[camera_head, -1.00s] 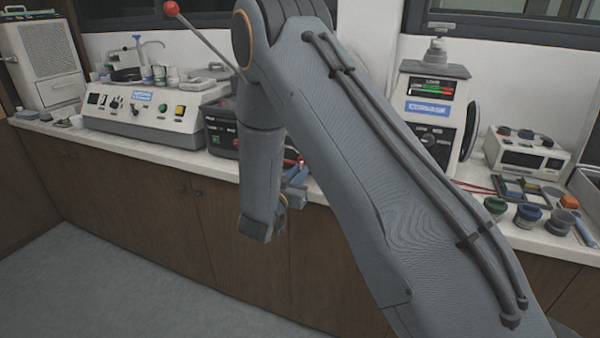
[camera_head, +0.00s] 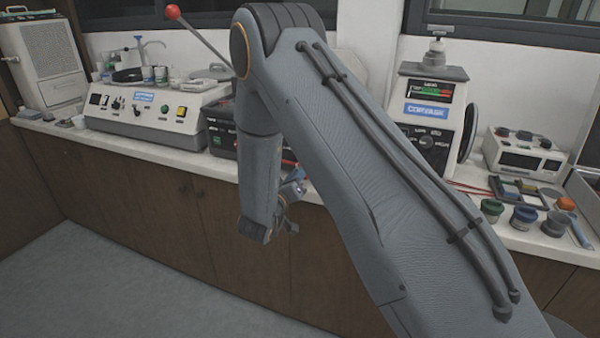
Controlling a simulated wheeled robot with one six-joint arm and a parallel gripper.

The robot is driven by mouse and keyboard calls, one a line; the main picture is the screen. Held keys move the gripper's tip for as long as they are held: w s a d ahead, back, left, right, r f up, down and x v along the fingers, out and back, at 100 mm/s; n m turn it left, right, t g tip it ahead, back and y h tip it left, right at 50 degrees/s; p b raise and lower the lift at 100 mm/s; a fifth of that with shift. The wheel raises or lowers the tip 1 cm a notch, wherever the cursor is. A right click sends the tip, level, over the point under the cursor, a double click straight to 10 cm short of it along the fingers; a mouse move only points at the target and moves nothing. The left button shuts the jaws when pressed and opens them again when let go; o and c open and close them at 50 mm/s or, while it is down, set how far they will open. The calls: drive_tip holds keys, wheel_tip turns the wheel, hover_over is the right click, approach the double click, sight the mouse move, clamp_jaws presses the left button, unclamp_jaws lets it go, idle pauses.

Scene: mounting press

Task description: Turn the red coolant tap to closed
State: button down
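I cannot pick out the red coolant tap for certain; my arm covers the middle of the bench where the press stands. A lever with a red ball knob (camera_head: 172,12) rises at the upper left of my arm, its lower end hidden behind my elbow. My gripper (camera_head: 294,186) is small and partly hidden beyond my wrist, in front of the bench edge. Its fingers do not show clearly, so I cannot see whether it is open or holds anything.
A grey control unit (camera_head: 150,118) stands on the left of the bench. A dark unit (camera_head: 222,130) is partly behind my arm. A machine with a lit screen (camera_head: 432,110), small jars (camera_head: 523,216) and a white meter (camera_head: 523,155) stand at right. Floor at lower left is clear.

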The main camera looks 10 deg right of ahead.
drive_tip(key=shift+n, duration=1.1)
drive_tip(key=shift+f, duration=0.1)
drive_tip(key=c, duration=1.8)
unclamp_jaws()
drive_tip(key=shift+o, duration=0.2)
drive_tip(key=shift+a, duration=0.1)
drive_tip(key=b+v, duration=0.1)
drive_tip(key=v, duration=0.6)
drive_tip(key=shift+s+a, duration=0.2)
drive_tip(key=shift+s, duration=0.15)
